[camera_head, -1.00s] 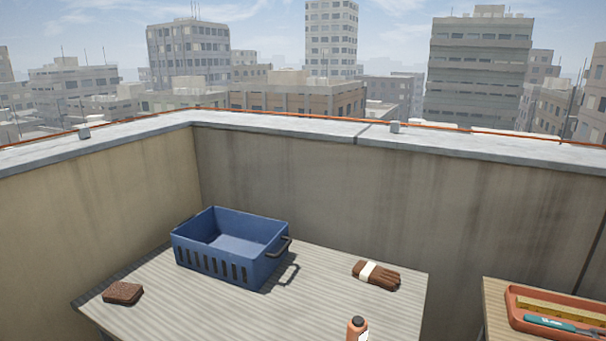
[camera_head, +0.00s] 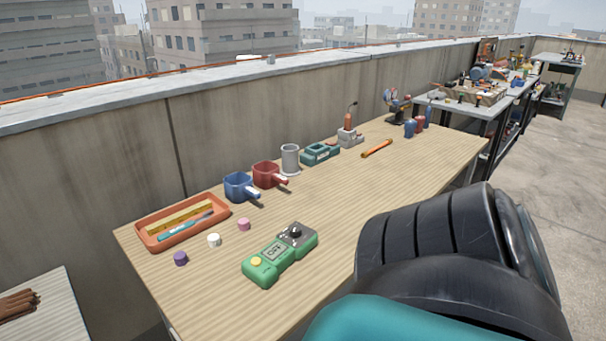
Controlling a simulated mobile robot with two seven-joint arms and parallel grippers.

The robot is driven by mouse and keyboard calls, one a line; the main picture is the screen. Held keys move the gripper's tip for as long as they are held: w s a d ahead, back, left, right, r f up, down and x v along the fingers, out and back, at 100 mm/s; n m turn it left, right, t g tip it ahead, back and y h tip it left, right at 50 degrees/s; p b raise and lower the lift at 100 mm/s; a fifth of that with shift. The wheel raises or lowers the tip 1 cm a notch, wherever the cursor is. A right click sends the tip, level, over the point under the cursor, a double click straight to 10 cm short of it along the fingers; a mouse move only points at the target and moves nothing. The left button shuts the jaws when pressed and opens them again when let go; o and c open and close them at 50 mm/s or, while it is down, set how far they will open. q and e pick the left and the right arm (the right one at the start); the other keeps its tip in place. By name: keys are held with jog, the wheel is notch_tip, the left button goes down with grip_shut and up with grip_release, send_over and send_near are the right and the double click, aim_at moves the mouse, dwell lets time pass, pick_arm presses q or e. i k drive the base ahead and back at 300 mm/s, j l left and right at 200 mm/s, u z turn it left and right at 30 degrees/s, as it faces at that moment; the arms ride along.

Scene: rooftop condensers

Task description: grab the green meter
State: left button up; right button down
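The green meter (camera_head: 279,254) lies on the wooden table (camera_head: 330,205) near its front edge. It has a small display, a yellow round button and a dark knob. A large black and teal part of my own body fills the lower right of the view, to the right of the meter. Neither of my grippers can be made out in the view.
An orange tray (camera_head: 182,221) with a yellow ruler stands behind the meter at left. Purple (camera_head: 180,258), white (camera_head: 214,240) and pink (camera_head: 244,224) caps lie between. Blue (camera_head: 240,187) and red (camera_head: 267,175) cups and a grey cylinder (camera_head: 290,160) stand farther back.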

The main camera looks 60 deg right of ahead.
aim_at(280, 252)
jog(key=k+l+z, duration=0.15)
jog(key=z, duration=1.2)
jog(key=j+z, duration=0.15)
jog(key=z, duration=0.15)
jog(key=j+z, duration=0.3)
jog(key=k+l, duration=0.1)
jog(key=k, duration=0.35)
jog(key=k+u, duration=0.15)
jog(key=u, duration=2.55)
jog(key=k+l+u, duration=0.1)
jog(key=k+l, duration=0.15)
jog(key=k+l+u, duration=0.15)
jog(key=l, duration=0.3)
jog(key=k+l, duration=0.75)
jog(key=l, duration=0.25)
jog(key=k+l, duration=0.4)
jog(key=l, duration=0.1)
